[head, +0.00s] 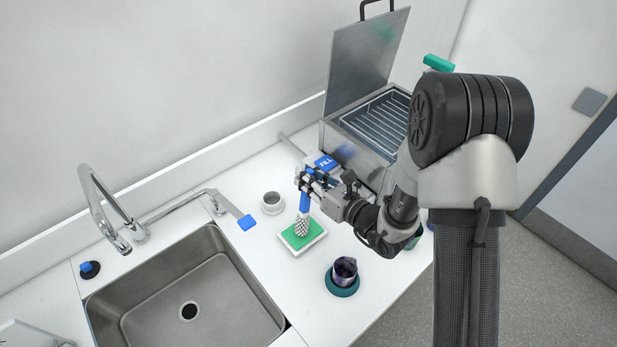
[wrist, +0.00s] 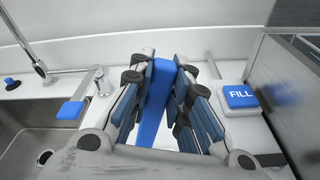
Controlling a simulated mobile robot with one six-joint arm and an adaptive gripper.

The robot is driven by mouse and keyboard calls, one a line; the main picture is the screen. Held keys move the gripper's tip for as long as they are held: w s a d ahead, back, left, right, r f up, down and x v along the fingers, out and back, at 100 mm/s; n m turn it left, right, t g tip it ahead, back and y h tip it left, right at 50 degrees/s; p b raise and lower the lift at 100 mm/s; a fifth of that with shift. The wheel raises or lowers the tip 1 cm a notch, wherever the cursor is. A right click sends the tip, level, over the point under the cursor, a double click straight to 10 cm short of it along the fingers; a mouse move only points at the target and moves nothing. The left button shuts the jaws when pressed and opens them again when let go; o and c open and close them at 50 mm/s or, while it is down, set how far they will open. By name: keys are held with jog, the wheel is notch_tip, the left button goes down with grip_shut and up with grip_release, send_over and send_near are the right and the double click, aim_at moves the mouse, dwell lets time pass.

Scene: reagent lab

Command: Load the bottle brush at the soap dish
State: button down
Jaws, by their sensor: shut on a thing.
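The bottle brush (head: 303,226) has a blue handle and a pale bristly head. My gripper (head: 309,184) is shut on its blue handle, and the brush hangs upright with its head down. The soap dish (head: 317,241) is a white tray with a green top, and the brush head is over or on it; I cannot tell whether they touch. In the wrist view the blue handle (wrist: 187,85) stands between the fingers of my gripper (wrist: 172,95). The brush head and dish are hidden there.
A steel sink (head: 200,295) with a tap (head: 108,205) lies to the left. A small white cup (head: 272,202) stands behind the dish. A dark beaker (head: 344,270) on a teal base is at the front right. A blue FILL button (head: 326,162) and an open-lidded steel bath (head: 375,125) are behind.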

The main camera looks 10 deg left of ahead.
jog(key=shift+f+b, duration=0.45)
dwell(1.4)
jog(key=shift+r+p, duration=2.45)
jog(key=shift+r, duration=1.15)
jog(key=shift+r, duration=0.1)
